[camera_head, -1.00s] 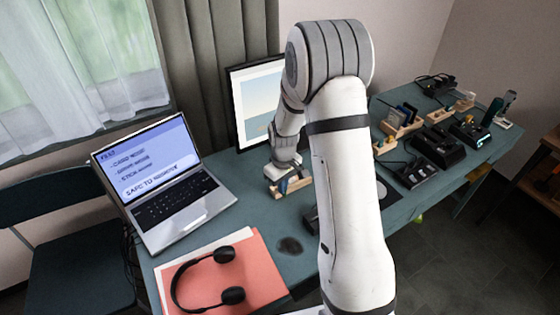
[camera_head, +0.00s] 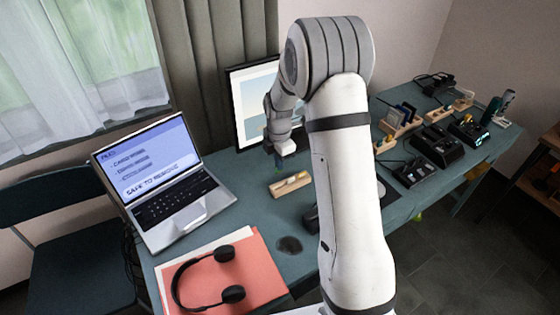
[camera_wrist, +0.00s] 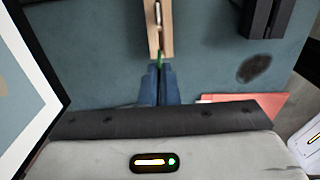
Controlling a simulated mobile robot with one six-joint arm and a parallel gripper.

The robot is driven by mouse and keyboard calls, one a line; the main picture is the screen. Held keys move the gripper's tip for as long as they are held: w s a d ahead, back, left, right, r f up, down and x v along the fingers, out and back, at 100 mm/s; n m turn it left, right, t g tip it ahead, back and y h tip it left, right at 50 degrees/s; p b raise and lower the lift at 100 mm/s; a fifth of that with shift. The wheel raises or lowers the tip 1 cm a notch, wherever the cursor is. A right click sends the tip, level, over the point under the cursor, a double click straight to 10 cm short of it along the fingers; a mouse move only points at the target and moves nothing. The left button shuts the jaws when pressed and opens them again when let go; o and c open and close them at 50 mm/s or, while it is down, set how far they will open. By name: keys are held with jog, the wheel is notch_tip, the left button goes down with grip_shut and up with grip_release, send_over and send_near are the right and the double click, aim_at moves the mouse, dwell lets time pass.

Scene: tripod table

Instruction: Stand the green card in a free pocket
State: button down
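The green card (camera_wrist: 160,58) shows in the wrist view as a thin green edge between my fingertips. My gripper (camera_wrist: 159,72) looks shut on it, and most of the card is hidden by the fingers. In the head view my gripper (camera_head: 281,157) hangs just above and behind a small wooden holder (camera_head: 290,184) on the table. This holder also shows beyond the fingertips in the wrist view (camera_wrist: 167,40), with a slot and a pale piece in it. A wooden rack (camera_head: 401,129) with several upright cards stands further right.
A laptop (camera_head: 165,178) and headphones (camera_head: 232,294) on a red folder are at the left. A framed picture (camera_head: 248,105) stands behind my gripper. Black devices (camera_head: 440,148) and small wooden blocks (camera_head: 437,115) crowd the right side. My arm hides the middle of the table.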

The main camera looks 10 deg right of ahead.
jog(key=shift+f, duration=0.25)
jog(key=shift+f+b, duration=2.15)
jog(key=shift+f, duration=0.55)
jog(key=shift+s+f+b, duration=0.1)
jog(key=shift+f+b, duration=1.25)
jog(key=shift+f, duration=0.1)
jog(key=c, duration=1.6)
grip_release()
jog(key=shift+r, duration=0.15)
notch_tip(320, 180, up, 8)
jog(key=shift+f, duration=0.2)
